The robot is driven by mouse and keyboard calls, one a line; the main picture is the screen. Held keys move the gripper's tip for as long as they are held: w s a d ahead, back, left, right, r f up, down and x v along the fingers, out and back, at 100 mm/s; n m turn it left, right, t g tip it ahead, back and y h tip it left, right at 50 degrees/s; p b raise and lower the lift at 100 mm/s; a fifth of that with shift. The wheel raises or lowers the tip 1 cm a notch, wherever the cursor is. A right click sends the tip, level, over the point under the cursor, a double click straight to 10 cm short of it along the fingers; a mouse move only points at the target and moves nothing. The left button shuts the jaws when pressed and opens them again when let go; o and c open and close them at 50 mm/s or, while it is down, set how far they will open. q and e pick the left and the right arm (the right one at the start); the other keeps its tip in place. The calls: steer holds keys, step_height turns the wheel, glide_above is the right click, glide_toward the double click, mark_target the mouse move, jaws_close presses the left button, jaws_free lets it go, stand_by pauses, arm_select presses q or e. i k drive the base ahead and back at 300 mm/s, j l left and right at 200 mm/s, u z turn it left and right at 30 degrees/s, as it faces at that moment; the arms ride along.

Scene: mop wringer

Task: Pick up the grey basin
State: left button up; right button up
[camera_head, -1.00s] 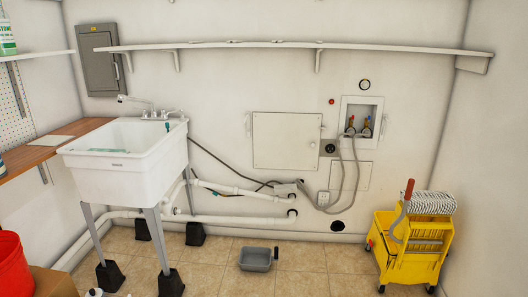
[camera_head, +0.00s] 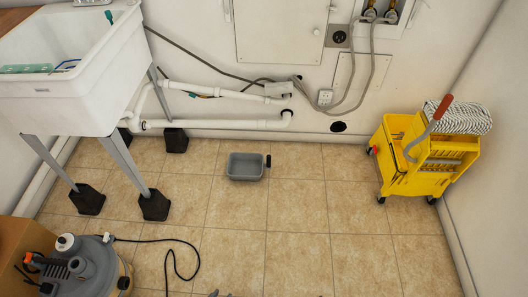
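The grey basin (camera_head: 245,169) sits upright on the tiled floor, a little left of the middle of the head view. It is a small rectangular tub, looks empty, and has a dark piece at its right end. It stands just out from the back wall, with bare floor around it. Neither of my grippers can be made out. A small grey shape shows at the bottom edge of the picture, too little of it to tell what it is.
A white utility sink (camera_head: 75,75) on grey legs with black feet stands at left. A yellow mop bucket (camera_head: 413,165) with wringer stands at right. A grey machine (camera_head: 90,270) with a black cord (camera_head: 172,243) is at lower left. Middle floor tiles (camera_head: 300,235) are clear.

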mark_target(241, 166)
steer(key=i+j+z, duration=0.25)
steer(key=i, duration=0.2)
steer(key=i+j+z, duration=0.1)
steer(key=i+z, duration=0.15)
steer(key=i, duration=0.2)
